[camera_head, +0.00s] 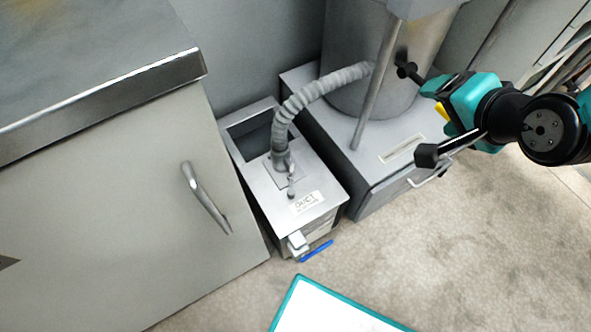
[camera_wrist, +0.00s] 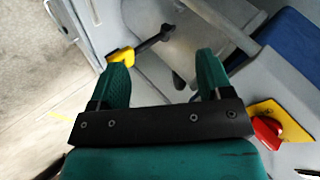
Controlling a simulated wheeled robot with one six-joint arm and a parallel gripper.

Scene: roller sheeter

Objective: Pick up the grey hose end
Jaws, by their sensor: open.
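The grey ribbed hose (camera_head: 318,92) arches in the head view between the steel cylinder and a low grey box. Its lower end (camera_head: 281,158) stands upright at a fitting on the box top; its other end meets the cylinder's side. My gripper (camera_head: 452,97) is at the right, beside the cylinder and apart from the hose's lower end. In the wrist view its two green fingers (camera_wrist: 163,70) are spread, with nothing held between them. I cannot make out the hose in the wrist view.
The low box (camera_head: 318,212) has an open slot and a blue-handled valve (camera_head: 316,251). A steel cabinet (camera_head: 120,200) stands left. The cylinder (camera_head: 345,95) and a slanted rod (camera_head: 374,85) stand between hose and gripper. A black-knobbed lever with a yellow part (camera_wrist: 122,57) is near my fingers.

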